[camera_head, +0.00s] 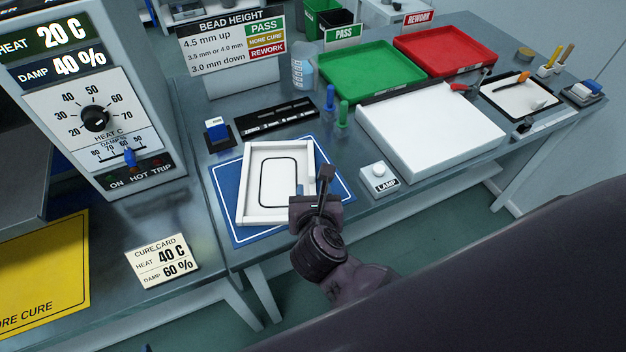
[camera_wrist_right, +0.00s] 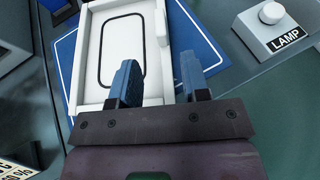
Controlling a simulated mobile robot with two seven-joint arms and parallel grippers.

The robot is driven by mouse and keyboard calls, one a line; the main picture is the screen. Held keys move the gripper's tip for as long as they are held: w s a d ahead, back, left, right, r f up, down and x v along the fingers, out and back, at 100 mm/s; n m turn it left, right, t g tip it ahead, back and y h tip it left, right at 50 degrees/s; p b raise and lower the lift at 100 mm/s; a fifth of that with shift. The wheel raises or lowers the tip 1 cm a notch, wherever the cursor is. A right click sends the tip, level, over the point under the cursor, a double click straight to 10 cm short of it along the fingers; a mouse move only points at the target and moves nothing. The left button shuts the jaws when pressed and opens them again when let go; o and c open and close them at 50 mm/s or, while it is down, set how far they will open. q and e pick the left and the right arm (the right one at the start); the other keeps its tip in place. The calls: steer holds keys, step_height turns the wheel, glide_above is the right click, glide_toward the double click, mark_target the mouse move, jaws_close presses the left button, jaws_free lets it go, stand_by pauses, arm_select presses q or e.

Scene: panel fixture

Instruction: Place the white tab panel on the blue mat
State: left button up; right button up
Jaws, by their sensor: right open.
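The white tab panel (camera_head: 276,183) lies flat on the blue mat (camera_head: 228,190), inside its white outline or nearly so. It is a shallow white tray with raised rims and a black rounded outline on its floor. It also shows in the right wrist view (camera_wrist_right: 122,50), on the blue mat (camera_wrist_right: 203,45). My right gripper (camera_head: 312,190) is at the panel's near right corner. Its two blue-grey fingers (camera_wrist_right: 160,82) are apart, with the panel's right edge seen beyond the gap. Nothing is gripped between them. My left gripper is not in view.
A lamp button box (camera_head: 379,178) stands right of the mat, beside a large white light box (camera_head: 430,125). Green (camera_head: 372,70) and red (camera_head: 444,52) trays lie behind. A black gauge strip (camera_head: 275,117) and a blue-topped block (camera_head: 217,132) stand behind the mat.

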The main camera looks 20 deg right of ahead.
steer(key=s+d+r+n+t+y, duration=0.3)
steer(key=n+t, duration=0.4)
steer(key=n, duration=1.1)
steer(key=s+d+f+n+g, duration=0.4)
steer(key=f+n, duration=0.4)
steer(key=n, duration=0.3)
steer(key=s+d+f+n+g+y, duration=0.1)
steer(key=s+d+f+n+g, duration=0.3)
steer(key=n, duration=0.8)
step_height(320, 180, down, 5)
steer(key=shift+s+d+r+y, duration=0.2)
steer(key=shift+s+d+y, duration=0.15)
steer(key=shift+s, duration=0.7)
